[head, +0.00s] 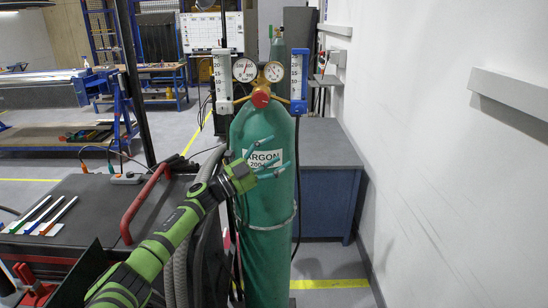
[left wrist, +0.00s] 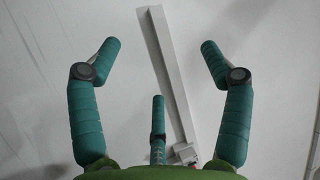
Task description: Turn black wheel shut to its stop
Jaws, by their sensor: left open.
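A green gas cylinder (head: 265,225) marked ARGON stands upright in the middle of the head view. Its brass regulator (head: 272,72) carries two round gauges and a red knob (head: 260,97). I cannot make out a black wheel in either view. My left gripper (head: 280,164) is in front of the cylinder at label height, below the regulator, its teal fingers spread and pointing right. In the left wrist view its fingers (left wrist: 159,50) stand wide apart with nothing between them. My right gripper is not in view.
Two flow tubes, white (head: 223,82) and blue (head: 298,84), flank the regulator. A grey-topped blue cabinet (head: 325,185) stands behind, right of the cylinder. The white wall bears a grey rail (head: 512,92), and a similar rail (left wrist: 170,75) shows in the left wrist view. A dark cart with a red handle (head: 145,203) is at left.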

